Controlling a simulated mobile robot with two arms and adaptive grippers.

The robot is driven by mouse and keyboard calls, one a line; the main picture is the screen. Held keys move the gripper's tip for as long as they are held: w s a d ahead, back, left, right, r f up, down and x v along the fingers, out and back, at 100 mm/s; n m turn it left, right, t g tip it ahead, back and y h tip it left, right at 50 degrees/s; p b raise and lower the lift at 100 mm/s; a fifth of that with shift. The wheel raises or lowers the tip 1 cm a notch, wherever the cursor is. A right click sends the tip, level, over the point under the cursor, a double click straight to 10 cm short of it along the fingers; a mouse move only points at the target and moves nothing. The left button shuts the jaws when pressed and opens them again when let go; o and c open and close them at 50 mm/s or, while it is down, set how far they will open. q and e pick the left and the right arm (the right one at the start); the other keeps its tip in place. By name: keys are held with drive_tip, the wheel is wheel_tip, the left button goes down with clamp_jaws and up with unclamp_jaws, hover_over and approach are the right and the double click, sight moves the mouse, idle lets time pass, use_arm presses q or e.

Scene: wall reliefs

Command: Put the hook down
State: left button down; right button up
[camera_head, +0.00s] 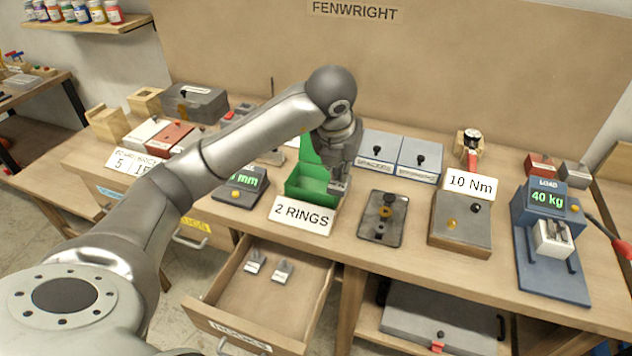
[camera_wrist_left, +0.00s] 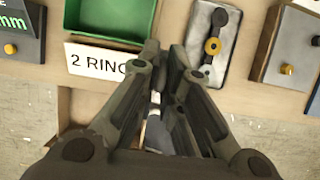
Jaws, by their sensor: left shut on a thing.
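In the left wrist view the fingers (camera_wrist_left: 164,55) come close together beside the "2 RINGS" card, and the held thing cannot be made out clearly. An open drawer (camera_head: 315,285) labelled HOOKS is below the bench top; two small grey hooks (camera_head: 255,262) (camera_head: 282,271) lie in it. My right gripper is not in view.
The green box (camera_head: 305,188) stands open behind the "2 RINGS" card (camera_head: 302,216). A dark tray (camera_head: 382,230) with knobs, a "10 Nm" block (camera_head: 460,225) and a blue load gauge (camera_head: 550,265) are to the right. The drawer's front part is bare.

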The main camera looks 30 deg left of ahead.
use_arm(q)
drive_tip(key=w+a+f+p, duration=0.1)
drive_tip(key=w+a+f, duration=0.1)
drive_tip(key=a, duration=0.1)
drive_tip(key=w+a+f+p, duration=0.1)
drive_tip(key=a+f, duration=0.2)
drive_tip(key=w+a+f+p, duration=0.1)
drive_tip(key=w+a+f, duration=0.1)
drive_tip(key=a+f, duration=0.1)
drive_tip(key=shift+w+a, duration=0.25)
drive_tip(key=shift+w, duration=0.05)
drive_tip(key=shift+w+a+f+p, duration=0.1)
drive_tip(key=shift+f+p, duration=0.05)
drive_tip(key=shift+p, duration=0.15)
drive_tip(key=f, duration=0.1)
drive_tip(key=f+p, duration=0.2)
drive_tip(key=shift+a, duration=0.25)
drive_tip(key=shift+w+f, duration=0.1)
drive_tip(key=shift+f, duration=0.2)
drive_tip(key=shift+f, duration=0.1)
